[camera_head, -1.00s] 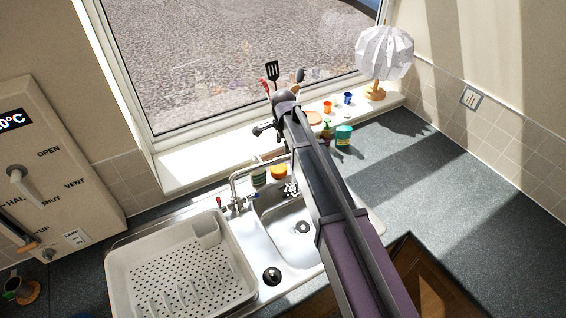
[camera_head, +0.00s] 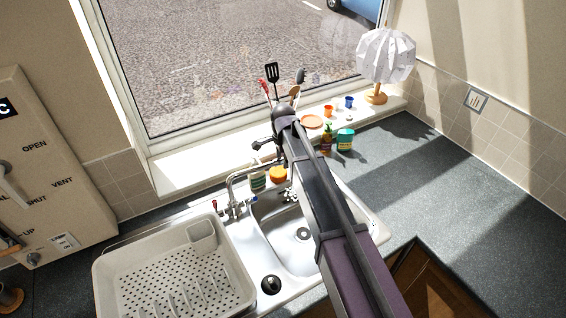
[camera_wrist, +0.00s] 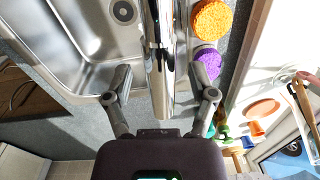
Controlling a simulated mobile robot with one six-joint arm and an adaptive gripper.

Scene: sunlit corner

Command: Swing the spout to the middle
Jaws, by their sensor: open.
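The chrome tap spout (camera_head: 240,177) rises from the tap base behind the sink and reaches right, along the back edge of the basin, in the head view. Its far end is hidden behind my arm. In the wrist view the spout (camera_wrist: 160,70) runs down the middle of the picture, between my two fingers. My gripper (camera_wrist: 161,92) is open, with one finger on each side of the spout. I cannot tell whether either finger touches it. In the head view my gripper (camera_head: 263,154) is small and partly hidden by my arm. The steel sink basin (camera_head: 270,222) lies in front of the spout.
An orange sponge-like item (camera_wrist: 211,20) and a purple one (camera_wrist: 207,62) are close to my right finger. A utensil holder, small pots and a lamp (camera_head: 385,55) stand on the sill. A white drying rack (camera_head: 120,285) is left of the sink. The right counter (camera_head: 430,180) is mostly clear.

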